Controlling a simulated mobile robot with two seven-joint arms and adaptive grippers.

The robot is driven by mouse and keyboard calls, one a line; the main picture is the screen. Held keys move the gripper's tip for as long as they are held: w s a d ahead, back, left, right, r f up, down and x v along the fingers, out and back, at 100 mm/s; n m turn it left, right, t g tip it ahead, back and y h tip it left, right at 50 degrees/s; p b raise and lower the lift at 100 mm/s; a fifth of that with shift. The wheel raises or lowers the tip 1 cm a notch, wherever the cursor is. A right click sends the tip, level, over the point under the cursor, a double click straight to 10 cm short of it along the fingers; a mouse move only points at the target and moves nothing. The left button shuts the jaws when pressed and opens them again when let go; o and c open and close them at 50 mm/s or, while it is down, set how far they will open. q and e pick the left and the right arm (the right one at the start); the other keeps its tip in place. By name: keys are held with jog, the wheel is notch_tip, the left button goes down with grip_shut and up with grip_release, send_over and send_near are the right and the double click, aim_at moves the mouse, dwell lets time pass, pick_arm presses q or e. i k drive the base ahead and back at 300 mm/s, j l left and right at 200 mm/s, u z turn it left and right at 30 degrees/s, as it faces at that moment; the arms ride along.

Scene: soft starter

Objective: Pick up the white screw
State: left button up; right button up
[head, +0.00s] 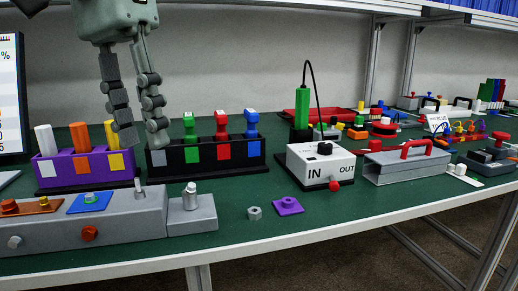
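A white rod (45,141) stands upright at the left end of a purple holder (86,176); it may be the white screw, but I see no thread on it. Orange (80,137) and yellow (111,134) rods stand in the same holder. My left gripper (143,147) points down to the right of the white rod, near the yellow rod and the gap before the black holder. Its two fingers are apart with nothing visible between them. My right gripper is out of view.
A black holder (206,171) with green, red and blue pieces stands to the right. A grey block (118,220) with buttons lies in front, beside a small grey box (191,215). A hex nut (254,213) and purple plate (288,205) lie near the front edge. A monitor stands at left.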

aim_at(191, 188)
jog(key=k, duration=1.15)
